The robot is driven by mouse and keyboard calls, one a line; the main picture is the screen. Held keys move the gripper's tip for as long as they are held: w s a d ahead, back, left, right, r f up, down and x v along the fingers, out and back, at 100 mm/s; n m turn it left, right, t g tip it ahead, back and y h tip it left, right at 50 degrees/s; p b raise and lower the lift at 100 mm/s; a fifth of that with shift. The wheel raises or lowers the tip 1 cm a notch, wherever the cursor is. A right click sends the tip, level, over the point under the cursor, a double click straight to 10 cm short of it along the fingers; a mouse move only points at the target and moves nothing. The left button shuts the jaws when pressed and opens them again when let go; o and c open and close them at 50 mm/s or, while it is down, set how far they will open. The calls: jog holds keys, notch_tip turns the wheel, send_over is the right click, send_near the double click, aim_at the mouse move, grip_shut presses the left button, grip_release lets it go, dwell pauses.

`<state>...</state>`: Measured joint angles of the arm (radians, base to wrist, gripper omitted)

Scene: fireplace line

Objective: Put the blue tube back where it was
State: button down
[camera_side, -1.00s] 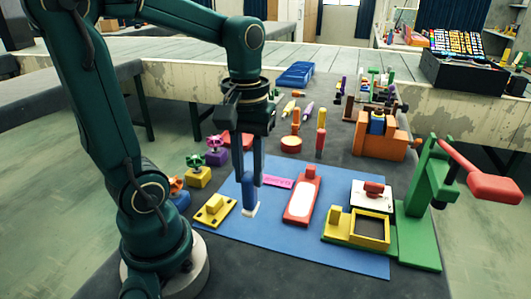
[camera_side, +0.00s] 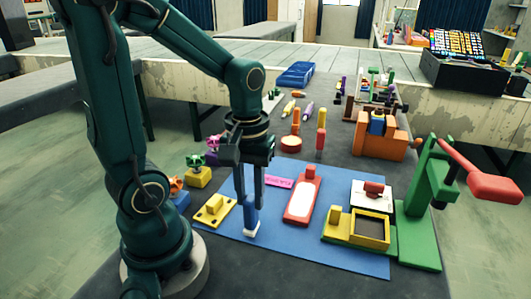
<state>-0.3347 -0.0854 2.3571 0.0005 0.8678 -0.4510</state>
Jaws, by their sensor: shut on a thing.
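The blue tube (camera_side: 251,214) is upright, with a white end (camera_side: 251,230) at its bottom. My gripper (camera_side: 249,198) is shut on its upper part, with one finger on each side. The fingers hide the tube's top.
A yellow frame (camera_side: 370,230) and a green press with a red lever (camera_side: 425,205) stand to the right. A pink label (camera_side: 279,182) lies behind the tube. Small valve-like pieces stand at the left. The mat's front is clear.

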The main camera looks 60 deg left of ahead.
jog(key=shift+f, duration=0.6)
jog(key=c, duration=1)
grip_release()
jog(key=o, duration=0.6)
jog(key=c, duration=0.3)
jog(key=shift+c, duration=0.2)
